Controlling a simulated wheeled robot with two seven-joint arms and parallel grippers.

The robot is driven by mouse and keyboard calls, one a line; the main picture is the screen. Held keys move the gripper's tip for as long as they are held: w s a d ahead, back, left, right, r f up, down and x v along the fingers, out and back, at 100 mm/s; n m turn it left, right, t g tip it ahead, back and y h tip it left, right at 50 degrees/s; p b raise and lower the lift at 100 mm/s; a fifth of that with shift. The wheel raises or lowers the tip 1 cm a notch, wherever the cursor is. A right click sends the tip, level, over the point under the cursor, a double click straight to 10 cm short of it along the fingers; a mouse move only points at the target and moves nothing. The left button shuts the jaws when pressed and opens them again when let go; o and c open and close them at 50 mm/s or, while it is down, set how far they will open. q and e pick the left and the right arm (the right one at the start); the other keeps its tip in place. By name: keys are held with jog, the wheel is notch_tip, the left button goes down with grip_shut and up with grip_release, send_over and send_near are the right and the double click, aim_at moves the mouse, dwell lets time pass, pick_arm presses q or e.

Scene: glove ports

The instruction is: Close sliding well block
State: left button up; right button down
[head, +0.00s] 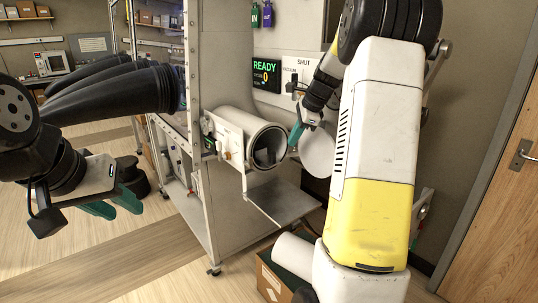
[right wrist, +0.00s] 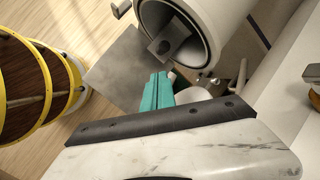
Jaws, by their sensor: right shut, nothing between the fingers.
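A white cylindrical port (head: 240,128) sticks out of the cabinet side, its round mouth facing right. In the right wrist view a grey block with a dark round hole (right wrist: 164,46) sits inside the mouth of the port (right wrist: 222,22); I take it for the well block. A round white door (head: 317,152) stands swung open at the right of the mouth. My right gripper (head: 295,136) is shut and empty, just outside the mouth, near the door. Its teal fingers show together in the right wrist view (right wrist: 157,90), apart from the block. My left gripper (head: 114,205) is open and empty, far left.
A grey shelf plate (head: 282,203) juts out below the port. A cardboard box (head: 272,280) with a white roll stands on the floor under it. Black glove sleeves (head: 110,95) reach out at left. A green READY display (head: 265,68) hangs behind.

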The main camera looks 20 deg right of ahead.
jog(key=s+n+t+h, duration=0.15)
jog(key=s+n, duration=0.25)
jog(key=n, duration=0.5)
jog(key=n+t, duration=0.2)
jog(key=n, duration=0.2)
send_near(277, 162)
notch_tip(277, 162, down, 3)
jog(key=d, duration=0.3)
jog(key=a, duration=0.1)
jog(key=w, duration=0.1)
jog(key=w+a, duration=0.1)
jog(key=shift+w+a+f+g, duration=0.15)
jog(key=shift+a+f+g, duration=0.1)
jog(key=shift+a, duration=0.1)
jog(key=shift+w+a, duration=0.4)
